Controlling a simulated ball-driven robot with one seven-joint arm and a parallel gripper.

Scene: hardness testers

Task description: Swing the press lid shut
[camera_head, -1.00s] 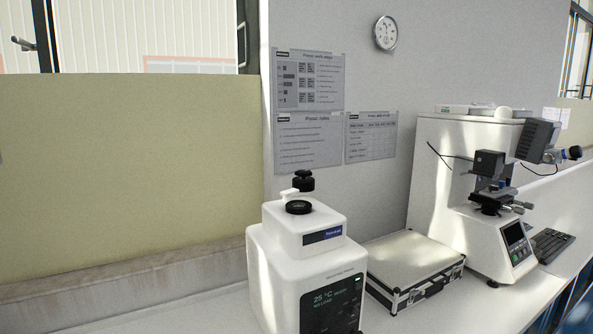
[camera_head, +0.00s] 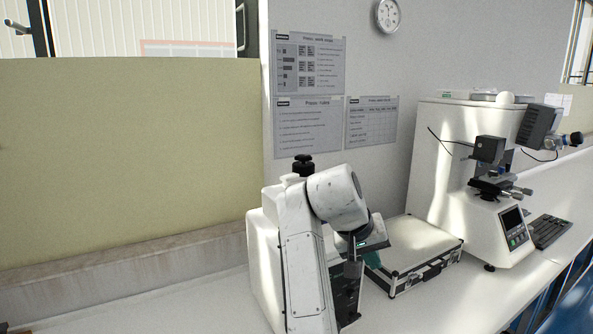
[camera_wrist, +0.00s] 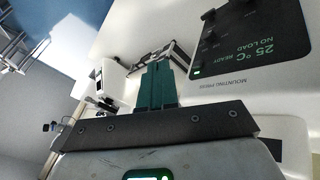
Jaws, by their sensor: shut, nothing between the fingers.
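The white mounting press (camera_head: 262,258) stands on the bench, mostly behind my arm in the head view. Its black lid knob (camera_head: 303,165) shows above the back of the press; the rest of the lid and the press top are largely hidden. In the wrist view the press's dark display panel (camera_wrist: 255,42) reads 25 °C, READY, NO LOAD. My gripper (camera_head: 374,260) is at the right front of the press, below its top. Its teal fingers (camera_wrist: 157,84) are shut and empty, and whether they touch the press cannot be told.
A silver case (camera_head: 420,258) lies on the bench right of the press, close to my gripper. A white hardness tester (camera_head: 500,225) and a keyboard (camera_head: 550,232) stand further right. A wall with posters (camera_head: 308,125) is behind. The bench left of the press is clear.

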